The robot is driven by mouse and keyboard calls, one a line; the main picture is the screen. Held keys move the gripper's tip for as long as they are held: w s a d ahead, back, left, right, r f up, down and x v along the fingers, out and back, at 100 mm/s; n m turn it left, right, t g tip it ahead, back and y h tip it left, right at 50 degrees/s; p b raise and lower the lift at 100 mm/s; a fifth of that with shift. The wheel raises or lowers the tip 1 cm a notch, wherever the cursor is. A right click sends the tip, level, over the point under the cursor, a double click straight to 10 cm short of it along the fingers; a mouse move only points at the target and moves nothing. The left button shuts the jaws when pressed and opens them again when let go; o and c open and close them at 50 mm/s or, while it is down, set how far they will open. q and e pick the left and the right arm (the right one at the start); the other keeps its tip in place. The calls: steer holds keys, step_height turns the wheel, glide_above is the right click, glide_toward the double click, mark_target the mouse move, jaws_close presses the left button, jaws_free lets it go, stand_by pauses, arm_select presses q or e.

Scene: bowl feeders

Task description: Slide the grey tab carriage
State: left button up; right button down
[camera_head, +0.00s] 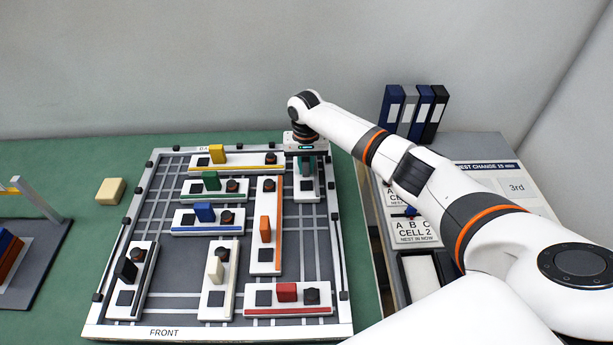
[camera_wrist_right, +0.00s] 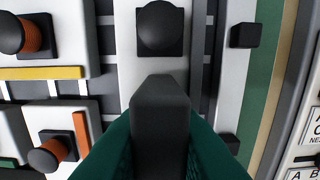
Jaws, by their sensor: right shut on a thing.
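The grey tab carriage (camera_head: 307,198) is a white plate in the upper right of the board, lying lengthwise front to back. My right gripper (camera_head: 307,172) is over it from above and is shut on its tab. In the right wrist view the dark grey tab (camera_wrist_right: 160,112) stands between the two teal fingers (camera_wrist_right: 160,150). Beyond it on the white plate (camera_wrist_right: 127,65) is a black knob (camera_wrist_right: 160,27). The gripper hides the tab in the head view. My left gripper is not in view.
Other carriages stand around it on the grey slotted board (camera_head: 165,230): yellow (camera_head: 217,154), green (camera_head: 210,181), blue (camera_head: 203,212), orange (camera_head: 265,229), red (camera_head: 287,292), white (camera_head: 215,270) and black (camera_head: 126,270). The lane in front of the grey one looks clear toward the red carriage.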

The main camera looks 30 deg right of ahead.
steer(key=shift+w+d+r, duration=0.15)
steer(key=shift+w+r, duration=0.05)
steer(key=c, duration=1.7)
jaws_free()
steer(key=o, duration=0.4)
steer(key=shift+w+f, duration=0.1)
steer(key=shift+f, duration=0.1)
steer(key=shift+r, duration=0.1)
step_height(320, 180, up, 11)
steer(key=shift+f+b, duration=0.1)
steer(key=shift+b, duration=0.7)
steer(key=shift+r, duration=0.5)
steer(key=shift+r, duration=0.1)
